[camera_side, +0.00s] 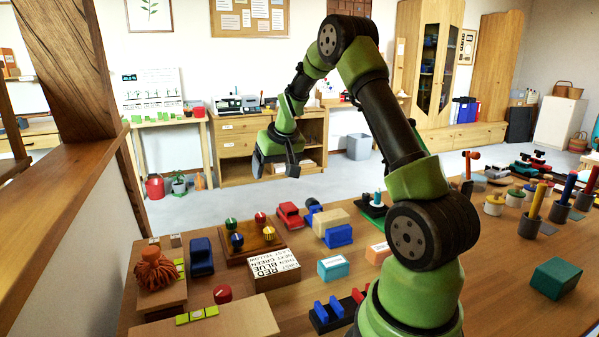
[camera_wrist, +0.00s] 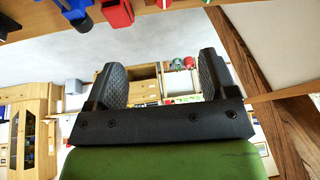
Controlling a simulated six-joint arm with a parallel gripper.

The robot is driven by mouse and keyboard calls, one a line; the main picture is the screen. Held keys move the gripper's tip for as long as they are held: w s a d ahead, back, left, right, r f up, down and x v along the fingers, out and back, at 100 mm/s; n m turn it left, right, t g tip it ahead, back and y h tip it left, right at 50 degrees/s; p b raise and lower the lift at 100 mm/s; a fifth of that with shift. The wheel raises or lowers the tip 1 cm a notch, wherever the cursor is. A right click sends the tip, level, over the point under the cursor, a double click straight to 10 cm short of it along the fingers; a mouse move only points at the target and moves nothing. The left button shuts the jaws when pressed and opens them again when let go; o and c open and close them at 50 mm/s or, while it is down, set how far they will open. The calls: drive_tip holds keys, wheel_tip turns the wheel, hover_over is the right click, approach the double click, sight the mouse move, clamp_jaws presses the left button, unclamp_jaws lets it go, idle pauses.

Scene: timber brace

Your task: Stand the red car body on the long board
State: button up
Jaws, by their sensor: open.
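The red car body (camera_side: 289,215) sits on the table at the right end of a brown board (camera_side: 262,248) that carries several coloured knobs; I cannot tell whether this is the long board or whether the car touches it. My gripper (camera_side: 276,160) is raised beyond the table's far edge, above and apart from the car. In the wrist view my gripper (camera_wrist: 163,82) has its two dark fingers wide apart with nothing between them. A red object (camera_wrist: 118,12) shows cut off at the top of that view; I cannot tell if it is the car.
A blue car (camera_side: 201,257) stands left of the knobbed board, with a lettered box (camera_side: 275,277) in front. A cream and blue block piece (camera_side: 333,226) is to the right. A wooden post (camera_side: 75,70) rises at left. A pale board (camera_side: 215,322) lies at the front.

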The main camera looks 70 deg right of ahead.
drive_tip(key=s+a+r+n+t+y, duration=0.1)
drive_tip(key=s+a+r, duration=0.2)
drive_tip(key=a+r, duration=0.45)
drive_tip(key=s+a+r+n+t+y, duration=0.15)
drive_tip(key=a+r, duration=0.35)
drive_tip(key=a, duration=0.6)
drive_tip(key=s+a+n+y, duration=0.1)
drive_tip(key=s+a+y, duration=0.1)
drive_tip(key=s+a, duration=0.7)
drive_tip(key=s, duration=0.3)
drive_tip(key=shift+s+a+r, duration=0.15)
drive_tip(key=shift+s+a, duration=0.2)
drive_tip(key=shift+s+a+t, duration=0.2)
drive_tip(key=shift+s+t, duration=0.05)
drive_tip(key=shift+s, duration=0.2)
drive_tip(key=c, duration=0.3)
drive_tip(key=shift+c, duration=0.2)
